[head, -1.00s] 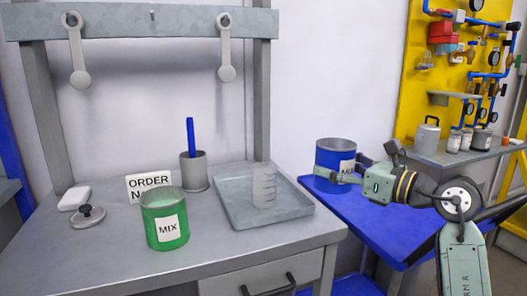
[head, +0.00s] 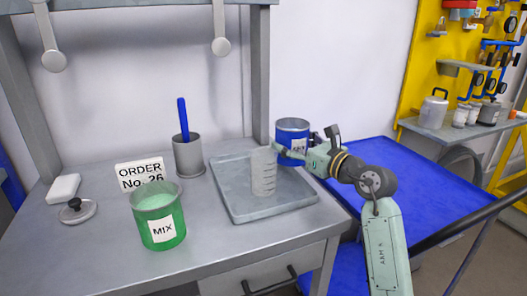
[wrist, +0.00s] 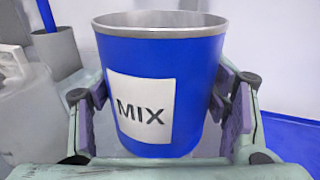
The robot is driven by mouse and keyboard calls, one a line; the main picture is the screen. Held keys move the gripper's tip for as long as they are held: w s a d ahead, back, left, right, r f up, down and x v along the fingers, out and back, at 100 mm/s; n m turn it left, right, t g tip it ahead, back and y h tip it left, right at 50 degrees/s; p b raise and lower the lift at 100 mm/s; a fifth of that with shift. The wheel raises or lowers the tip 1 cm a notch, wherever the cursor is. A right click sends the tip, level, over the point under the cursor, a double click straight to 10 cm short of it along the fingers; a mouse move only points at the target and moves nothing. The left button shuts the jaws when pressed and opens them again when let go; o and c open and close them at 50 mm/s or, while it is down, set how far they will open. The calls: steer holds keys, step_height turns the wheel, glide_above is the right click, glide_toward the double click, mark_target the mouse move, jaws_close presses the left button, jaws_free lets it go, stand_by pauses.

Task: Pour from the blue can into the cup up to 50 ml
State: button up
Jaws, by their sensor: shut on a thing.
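The blue can (head: 291,131) has a grey metal rim and a white MIX label. My gripper (head: 300,155) is shut around its sides, and the can is upright. In the wrist view the blue can (wrist: 190,95) fills the middle, with the pads of my gripper (wrist: 165,110) on both sides. The cup (head: 263,172) is clear with graduation marks and stands upright on the grey tray, just left of the can. No liquid is visible in the cup. The can's contents are hidden in both views.
The grey tray (head: 235,204) holds the cup. A green MIX can (head: 160,216), an order sign (head: 139,173), a lid (head: 77,210) and a grey holder with a blue stick (head: 188,155) stand on the bench to the left. A blue-topped cart (head: 375,190) is at right.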

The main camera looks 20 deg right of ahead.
steer(key=shift+s+a+r+n+b, duration=0.25)
steer(key=shift+s+a+n+b, duration=0.05)
steer(key=shift+n+b, duration=0.55)
steer(key=shift+a+r+n, duration=0.1)
steer(key=shift+r+n, duration=0.15)
steer(key=shift+r, duration=0.05)
steer(key=r, duration=0.2)
steer(key=r+n+p, duration=0.1)
steer(key=a+r+n, duration=0.1)
steer(key=r, duration=0.1)
steer(key=shift+s+r+t+p, duration=0.3)
steer(key=shift+s+p, duration=0.05)
steer(key=shift+s, duration=0.05)
steer(key=shift+s+a+r+n+t+y+b, duration=0.2)
steer(key=shift+a+r+n, duration=0.25)
steer(key=shift+n, duration=0.4)
steer(key=shift+s+a+r+n+t+y+b, duration=0.1)
steer(key=shift+s+a+r+n+y+b, duration=0.2)
steer(key=shift+n, duration=0.55)
stand_by(1.3)
steer(key=shift+s+a+f+n+b, duration=0.1)
steer(key=shift+a+f+n+b, duration=0.2)
steer(key=shift+n, duration=0.4)
stand_by(2.1)
